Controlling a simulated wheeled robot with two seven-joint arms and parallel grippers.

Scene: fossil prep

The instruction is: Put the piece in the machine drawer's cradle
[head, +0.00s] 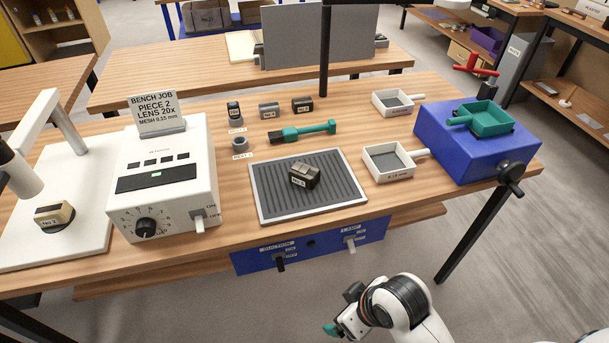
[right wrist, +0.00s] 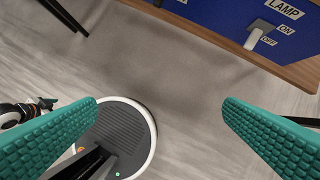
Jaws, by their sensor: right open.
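A beige-brown piece (head: 54,215) with a label that seems to read No 2 sits on the white stand at the far left. A darker piece (head: 304,175) with an unclear label lies on the ribbed grey mat (head: 270,205). A white machine (head: 165,170) with a dial, a display and an on/off switch stands between them; I see no open drawer or cradle. My right gripper (head: 335,327) is low in front of the bench. In the right wrist view its green fingers (right wrist: 160,108) are wide apart with nothing between them. My left gripper is out of view.
A sign (head: 155,113) reads piece 2, lens 20x, mesh 0.15 mm. The blue switch panel (head: 311,243) is under the bench's front edge.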

